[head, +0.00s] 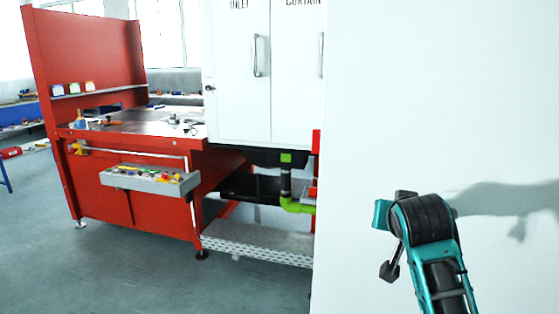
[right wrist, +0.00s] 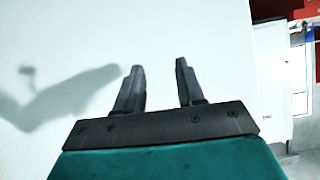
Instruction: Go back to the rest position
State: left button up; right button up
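My right gripper (right wrist: 159,85) shows in the right wrist view. Its two dark fingers stand apart with an empty gap between them, in front of a plain white wall or panel. In the head view my right arm, teal and black, rises from the lower right in front of the white panel (head: 440,90). The gripper end there is small and partly hidden by the arm. My left gripper is not seen in either view.
A red workstation (head: 120,208) with a worktop and a grey tray (head: 150,182) of small parts stands left. A white cabinet (head: 230,80) is beside it. The white panel is close to my right arm, which casts a shadow. Open floor (head: 110,270) lies front left.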

jog(key=s+f+n+g+y, duration=0.2)
jog(key=s+f+n+g, duration=0.25)
jog(key=s+f, duration=1.7)
jog(key=s+a+f+n+g+y, duration=0.1)
jog(key=s+a+f+g, duration=0.15)
jog(key=s, duration=1.05)
jog(key=w+a+f+t+y, duration=0.2)
jog(key=w+f+t, duration=0.4)
jog(key=w+f, duration=0.1)
jog(key=shift+w+f+n, duration=0.15)
jog(key=shift+f+n, duration=0.2)
jog(key=shift+f, duration=0.5)
